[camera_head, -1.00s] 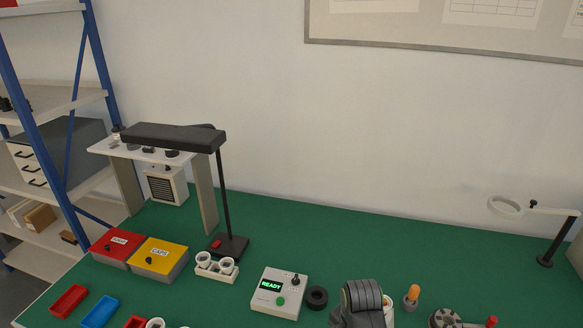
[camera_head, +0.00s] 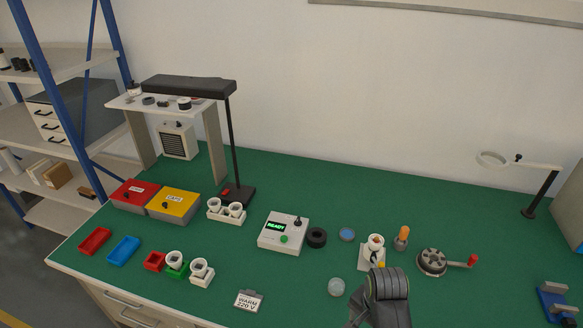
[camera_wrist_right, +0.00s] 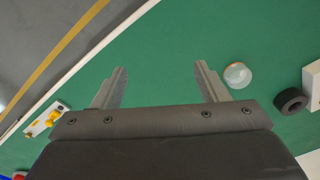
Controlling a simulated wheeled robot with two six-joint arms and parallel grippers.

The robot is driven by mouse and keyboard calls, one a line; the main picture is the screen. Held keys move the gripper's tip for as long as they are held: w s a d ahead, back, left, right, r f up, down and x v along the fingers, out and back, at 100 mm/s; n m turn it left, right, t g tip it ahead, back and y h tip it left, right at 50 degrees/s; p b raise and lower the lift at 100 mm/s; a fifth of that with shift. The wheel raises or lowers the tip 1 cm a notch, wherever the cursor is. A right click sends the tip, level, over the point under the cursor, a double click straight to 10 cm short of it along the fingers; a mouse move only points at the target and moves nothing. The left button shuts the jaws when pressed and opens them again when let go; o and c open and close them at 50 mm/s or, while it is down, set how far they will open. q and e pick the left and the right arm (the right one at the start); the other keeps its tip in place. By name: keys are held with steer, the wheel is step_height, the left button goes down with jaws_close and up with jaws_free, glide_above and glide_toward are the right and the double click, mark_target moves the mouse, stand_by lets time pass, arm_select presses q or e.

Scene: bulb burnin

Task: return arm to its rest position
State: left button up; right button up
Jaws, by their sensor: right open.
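My right arm (camera_head: 388,290) shows at the bottom of the head view, over the front of the green table, just in front of a white socket stand (camera_head: 371,258). In the right wrist view my right gripper (camera_wrist_right: 160,70) is open, its two fingers wide apart with only bare green table and the table edge between them. A clear round dish (camera_wrist_right: 237,75) lies right of the right finger, apart from it. My left gripper is in neither view.
A tester box (camera_head: 284,232) reads READY beside a black ring (camera_head: 316,237). A crank wheel (camera_head: 432,262) and an orange-topped piece (camera_head: 402,237) stand right of the arm. A WARM 220 V sign (camera_head: 249,300) lies left.

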steer(key=s+d+r+n+t+h, duration=0.1)
steer(key=s+d+r+n+t, duration=0.1)
steer(key=s+d+n, duration=0.6)
steer(key=s+d+r+n+t+h, duration=0.1)
steer(key=s+d+r, duration=0.3)
steer(key=s, duration=0.9)
step_height(320, 180, down, 30)
steer(key=d+g+b, duration=0.1)
steer(key=d+b, duration=0.1)
steer(key=b, duration=0.3)
arm_select(q)
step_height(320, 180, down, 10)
steer(key=b, duration=0.4)
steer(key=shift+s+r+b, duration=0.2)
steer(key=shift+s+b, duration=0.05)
steer(key=shift+b, duration=0.05)
arm_select(e)
steer(key=s+f, duration=0.7)
steer(key=f, duration=0.3)
steer(key=s+a+f+g+y, duration=0.1)
steer(key=s+f, duration=0.6)
steer(key=f, duration=0.4)
steer(key=shift+s+a+f, duration=0.15)
steer(key=shift+s, duration=0.2)
